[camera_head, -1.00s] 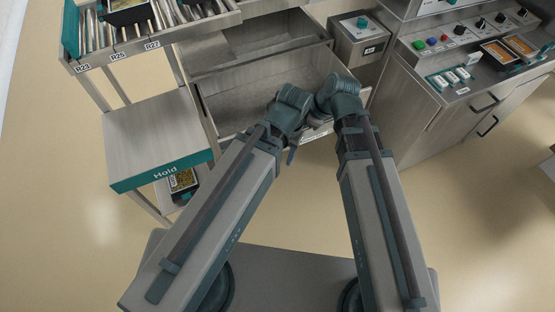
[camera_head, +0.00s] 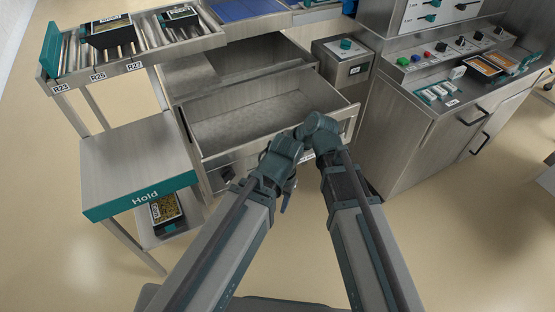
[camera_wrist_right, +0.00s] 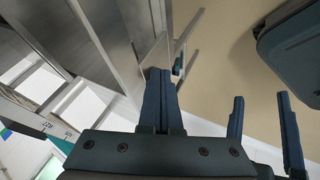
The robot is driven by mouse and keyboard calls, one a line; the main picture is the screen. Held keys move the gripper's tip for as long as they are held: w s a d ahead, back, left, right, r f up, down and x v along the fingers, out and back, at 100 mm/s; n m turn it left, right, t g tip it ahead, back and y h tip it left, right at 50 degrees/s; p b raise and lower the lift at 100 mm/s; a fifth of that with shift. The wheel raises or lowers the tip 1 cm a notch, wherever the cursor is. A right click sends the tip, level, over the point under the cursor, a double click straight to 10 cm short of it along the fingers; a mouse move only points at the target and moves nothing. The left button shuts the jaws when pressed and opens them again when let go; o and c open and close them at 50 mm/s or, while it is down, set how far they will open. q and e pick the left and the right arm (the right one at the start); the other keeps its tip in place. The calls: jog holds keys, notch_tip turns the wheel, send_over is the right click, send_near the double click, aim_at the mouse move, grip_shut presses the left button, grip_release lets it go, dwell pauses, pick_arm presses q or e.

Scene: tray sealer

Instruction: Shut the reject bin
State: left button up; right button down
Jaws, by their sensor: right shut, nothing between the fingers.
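A grey metal drawer, which I take for the reject bin (camera_head: 235,128), stands pulled out from the cabinet in the middle of the head view. It looks empty. A label on its front is mostly covered by my wrists, so I cannot read it. My right gripper (camera_wrist_right: 160,100) is shut and empty, its fingers close to the metal drawer front in the right wrist view; contact is unclear. In the head view its fingers are hidden behind the wrist. My left gripper (camera_head: 290,192) hangs beside it, before the drawer front. Its fingers show apart in the right wrist view (camera_wrist_right: 262,128).
A Hold shelf (camera_head: 135,165) stands left of the drawer, with a roller rack (camera_head: 150,55) carrying trays above. A grey box with a teal knob (camera_head: 343,62) and a control cabinet (camera_head: 425,150) stand to the right. Floor is open in front.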

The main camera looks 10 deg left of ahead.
pick_arm(q)
jog(key=shift+f+b, duration=1.1)
jog(key=shift+f, duration=0.55)
pick_arm(e)
jog(key=w+a+f, duration=0.3)
jog(key=w+a, duration=0.1)
jog(key=shift+a+f, duration=0.15)
jog(key=shift+a, duration=0.2)
